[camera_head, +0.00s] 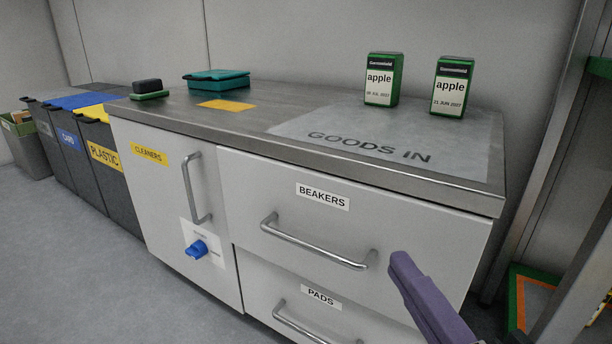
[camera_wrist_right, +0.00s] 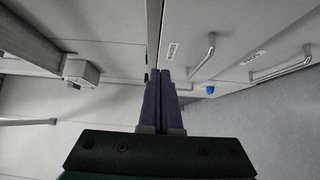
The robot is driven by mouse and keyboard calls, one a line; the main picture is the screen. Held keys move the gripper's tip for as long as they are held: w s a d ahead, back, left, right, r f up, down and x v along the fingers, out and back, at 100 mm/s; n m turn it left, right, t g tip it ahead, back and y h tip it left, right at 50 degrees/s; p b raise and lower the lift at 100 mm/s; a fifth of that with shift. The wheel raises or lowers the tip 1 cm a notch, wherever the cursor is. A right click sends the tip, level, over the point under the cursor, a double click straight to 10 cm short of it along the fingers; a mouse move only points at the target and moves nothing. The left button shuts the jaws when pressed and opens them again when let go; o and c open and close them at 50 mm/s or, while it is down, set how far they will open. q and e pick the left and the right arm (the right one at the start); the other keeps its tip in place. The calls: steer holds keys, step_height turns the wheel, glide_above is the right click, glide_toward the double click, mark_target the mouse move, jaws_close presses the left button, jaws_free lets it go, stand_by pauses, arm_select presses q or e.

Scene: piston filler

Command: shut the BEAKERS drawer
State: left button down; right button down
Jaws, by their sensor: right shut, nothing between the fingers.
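The BEAKERS drawer (camera_head: 410,235) is the upper drawer of the grey cabinet, with a white label and a bar handle (camera_head: 315,246). My right gripper (camera_head: 400,262) has purple fingers, shut and empty, in front of the drawer front, right of the handle. The fingers also show in the right wrist view (camera_wrist_right: 160,75). Whether the tips touch the drawer is unclear. My left gripper is out of view.
Two green apple boxes (camera_head: 384,80) stand on the worktop (camera_head: 290,97). A metal frame (camera_head: 545,150) stands close on the right.

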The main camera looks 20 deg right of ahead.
steer(key=w, duration=0.4)
glide_toward(363, 189)
steer(key=w+a, duration=0.2)
steer(key=w, duration=0.1)
steer(key=shift+w+d, duration=0.95)
steer(key=shift+w, duration=0.2)
steer(key=shift+w+d, duration=0.2)
steer(key=shift+d, duration=0.25)
arm_select(q)
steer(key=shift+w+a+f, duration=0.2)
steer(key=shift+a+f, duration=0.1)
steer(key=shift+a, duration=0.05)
steer(key=shift+b, duration=0.3)
